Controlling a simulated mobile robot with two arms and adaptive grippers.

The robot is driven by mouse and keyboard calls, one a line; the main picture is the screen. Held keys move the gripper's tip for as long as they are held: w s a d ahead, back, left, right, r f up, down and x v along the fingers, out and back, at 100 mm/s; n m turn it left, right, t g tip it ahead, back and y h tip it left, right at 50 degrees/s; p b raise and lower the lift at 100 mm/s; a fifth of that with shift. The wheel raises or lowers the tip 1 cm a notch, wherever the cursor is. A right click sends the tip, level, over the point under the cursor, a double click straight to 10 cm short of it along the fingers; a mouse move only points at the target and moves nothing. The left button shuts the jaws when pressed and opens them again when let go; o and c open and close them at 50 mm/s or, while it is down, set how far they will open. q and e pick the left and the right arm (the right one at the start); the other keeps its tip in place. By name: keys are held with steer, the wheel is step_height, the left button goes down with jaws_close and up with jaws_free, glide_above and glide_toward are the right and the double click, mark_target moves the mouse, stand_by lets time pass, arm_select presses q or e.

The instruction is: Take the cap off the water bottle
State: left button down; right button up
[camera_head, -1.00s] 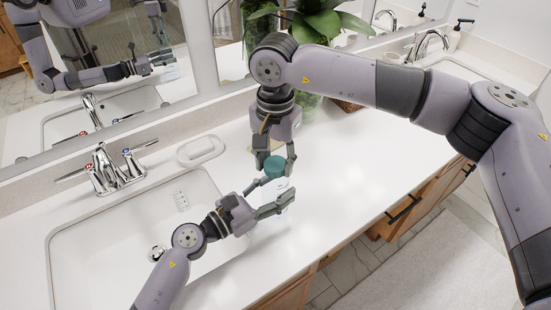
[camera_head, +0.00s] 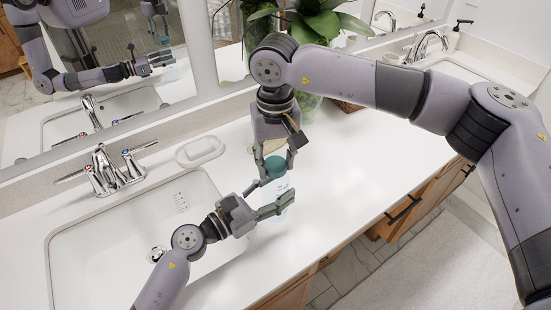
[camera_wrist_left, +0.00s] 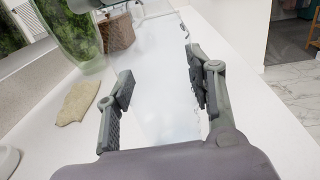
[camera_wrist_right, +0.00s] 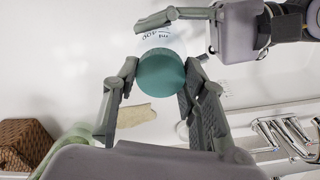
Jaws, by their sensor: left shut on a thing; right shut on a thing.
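The water bottle (camera_head: 278,190) stands upright on the white counter, right of the sink. It has a teal cap (camera_head: 274,166), seen from above in the right wrist view (camera_wrist_right: 160,72). My left gripper (camera_head: 267,200) comes in low from the left and is shut on the bottle's body. In the left wrist view the clear body (camera_wrist_left: 160,105) is faint between the fingers. My right gripper (camera_head: 274,162) points down from above and is shut on the cap, with a finger on either side. The cap sits on the bottle; I see no gap under it.
The sink (camera_head: 130,235) and its faucet (camera_head: 108,168) lie left. A soap dish (camera_head: 200,150) and a beige cloth (camera_wrist_left: 77,103) lie behind. A plant (camera_head: 318,22) and wicker basket (camera_wrist_right: 22,142) stand farther back. The counter to the right is clear.

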mark_target(276, 164)
steer(key=shift+r, duration=0.1)
steer(key=shift+r, duration=1)
steer(key=shift+r, duration=2.05)
arm_select(q)
steer(key=c, duration=0.6)
jaws_free()
steer(key=shift+c, duration=0.2)
steer(key=shift+a, duration=0.1)
